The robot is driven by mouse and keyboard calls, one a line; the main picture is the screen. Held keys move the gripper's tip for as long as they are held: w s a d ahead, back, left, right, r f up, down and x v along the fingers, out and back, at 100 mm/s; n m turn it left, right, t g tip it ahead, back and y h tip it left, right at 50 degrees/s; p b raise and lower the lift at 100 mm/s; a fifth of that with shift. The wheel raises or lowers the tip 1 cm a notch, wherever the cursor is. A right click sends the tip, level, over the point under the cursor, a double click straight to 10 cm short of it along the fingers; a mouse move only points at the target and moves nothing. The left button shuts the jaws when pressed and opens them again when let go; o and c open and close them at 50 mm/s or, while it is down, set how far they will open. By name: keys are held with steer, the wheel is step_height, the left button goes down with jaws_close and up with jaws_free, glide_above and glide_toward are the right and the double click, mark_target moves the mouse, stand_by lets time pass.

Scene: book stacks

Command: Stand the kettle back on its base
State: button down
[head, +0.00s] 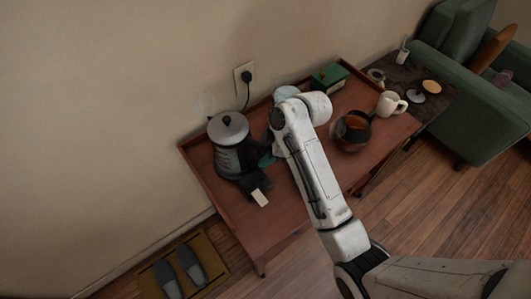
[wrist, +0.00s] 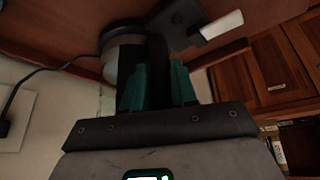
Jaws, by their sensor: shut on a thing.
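The kettle (head: 229,127), with a grey lid, black knob and dark body, is at the left end of the red-brown table and looks roughly upright. My gripper (head: 264,159) is at its right side, teal fingers mostly hidden by my arm. In the wrist view, my gripper (wrist: 160,88) is shut on a dark part that I take for the kettle's handle. A rounded grey part (wrist: 121,52), probably the kettle, shows beyond the fingers. A dark piece with a white tab (head: 259,197) lies below the kettle's front right. I cannot make out the base or whether the kettle touches it.
A plugged-in cord (head: 247,92) hangs from the wall outlet behind the table (head: 270,218). A pale round thing (head: 286,92), a green box (head: 329,77), a brown pot (head: 353,131) and a white mug (head: 389,103) stand to the right. Slippers (head: 181,270) lie on a floor mat.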

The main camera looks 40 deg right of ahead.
steer(key=c, duration=0.9)
jaws_free()
steer(key=shift+p+v, duration=2.15)
steer(key=shift+v, duration=3.9)
steer(key=s+f+m+h, duration=0.1)
steer(key=s+f+m, duration=0.2)
steer(key=s, duration=0.4)
steer(key=s+a+f+m+g+h, duration=0.1)
steer(key=s+f+m+h, duration=0.1)
steer(key=s+m, duration=0.3)
steer(key=s+a+f+m+g+h, duration=0.1)
steer(key=s+f+m, duration=0.3)
steer(key=s, duration=0.5)
steer(key=shift+s+a+h, duration=0.1)
steer(key=shift+s+h, duration=0.1)
steer(key=shift+h, duration=0.1)
